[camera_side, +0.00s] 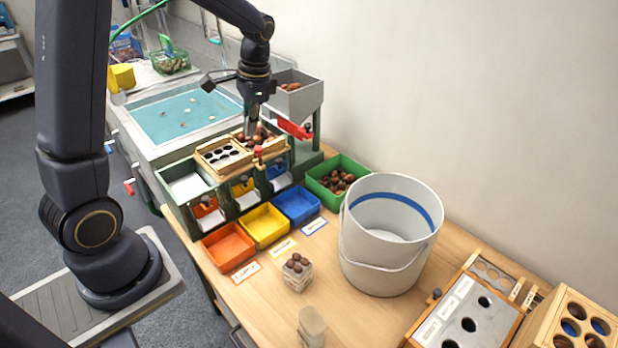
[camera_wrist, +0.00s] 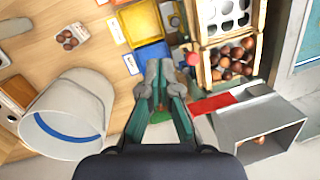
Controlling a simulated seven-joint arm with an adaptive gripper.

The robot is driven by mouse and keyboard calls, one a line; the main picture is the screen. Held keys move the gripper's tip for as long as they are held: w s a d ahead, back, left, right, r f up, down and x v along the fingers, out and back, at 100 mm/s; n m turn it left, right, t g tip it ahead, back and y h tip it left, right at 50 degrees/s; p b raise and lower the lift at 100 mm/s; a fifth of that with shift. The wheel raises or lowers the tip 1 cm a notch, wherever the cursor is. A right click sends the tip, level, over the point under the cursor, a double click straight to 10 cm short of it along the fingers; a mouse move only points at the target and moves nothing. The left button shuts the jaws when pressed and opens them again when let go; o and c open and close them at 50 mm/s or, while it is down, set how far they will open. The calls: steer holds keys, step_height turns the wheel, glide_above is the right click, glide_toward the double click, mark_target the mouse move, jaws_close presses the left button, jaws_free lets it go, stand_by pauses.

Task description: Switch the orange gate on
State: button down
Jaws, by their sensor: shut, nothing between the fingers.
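The orange gate (camera_side: 206,207) is a small orange panel at the left end of the green sorter front in the side view, above a white chute and the orange bin (camera_side: 228,246). The yellow gate (camera_side: 243,187) and blue gate (camera_side: 277,171) sit to its right along the same front. My gripper (camera_side: 251,131) points down above the right part of the sorter, near the chestnuts and well to the right of the orange gate. In the wrist view its fingertips (camera_wrist: 159,68) are together and empty, seen over the blue bin (camera_wrist: 152,56). I cannot make out the orange gate there.
A red-topped knob (camera_side: 258,152) stands close below my gripper. A grey hopper (camera_side: 304,97) with a red chute is just behind it. A green bin of chestnuts (camera_side: 363,166) and a white bucket (camera_side: 385,245) stand to the right. Air above the orange bin is clear.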

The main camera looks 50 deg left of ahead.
steer(key=a+f+g, duration=0.2)
steer(key=a+f, duration=0.1)
steer(key=f, duration=0.4)
steer(key=n+g+h, duration=0.1)
steer(key=g, duration=0.1)
glide_toward(220, 195)
steer(key=d, duration=0.3)
steer(key=shift+w+r, duration=0.3)
steer(key=shift+r, duration=0.25)
steer(key=x, duration=1)
steer(key=shift+w+d+f, duration=0.1)
steer(key=shift+d+f, duration=0.05)
steer(key=shift+s+a+r, duration=0.2)
steer(key=shift+s+r, duration=0.65)
steer(key=shift+r, duration=0.05)
steer(key=shift+s+a+r, duration=0.1)
steer(key=shift+s+r, duration=0.4)
steer(key=shift+s, duration=0.05)
